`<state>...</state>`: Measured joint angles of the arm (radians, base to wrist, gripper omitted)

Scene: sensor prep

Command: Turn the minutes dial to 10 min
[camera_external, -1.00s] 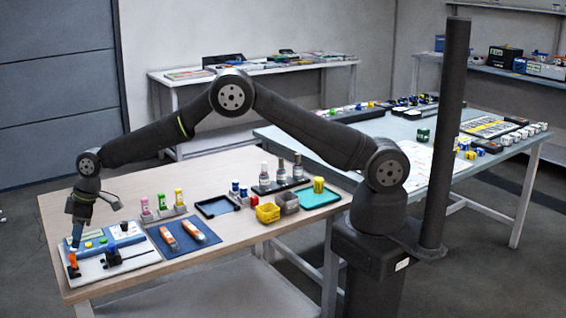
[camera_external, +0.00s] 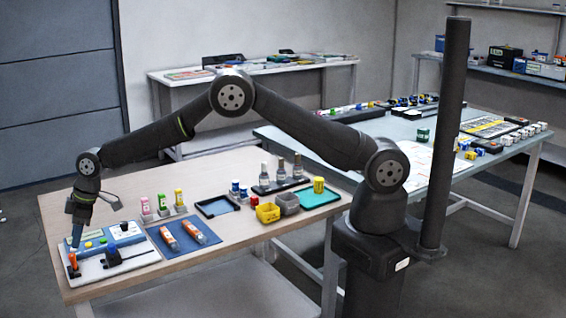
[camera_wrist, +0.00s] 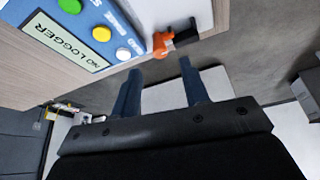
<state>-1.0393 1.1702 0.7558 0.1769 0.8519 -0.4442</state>
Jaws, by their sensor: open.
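My gripper (camera_external: 76,245) is open and empty at the left end of the wooden table, pointing down over the white board (camera_external: 138,259). Its two blue fingers show apart in the wrist view (camera_wrist: 158,72). An orange piece (camera_wrist: 161,44) on a dark mount lies just beyond the fingertips; it also shows below the gripper in the external view (camera_external: 73,263). A blue logger box (camera_wrist: 60,40) with a display and green, yellow and white buttons is at the upper left of the wrist view. A blue unit (camera_external: 125,234) stands behind on the board. I cannot make out the minutes dial or its setting.
A black-handled piece (camera_external: 113,256) stands on the board right of my gripper. A blue mat (camera_external: 184,237) with two orange-and-white items lies further right. Colored bottles (camera_external: 162,203) stand behind it. The table's left edge is close to my gripper.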

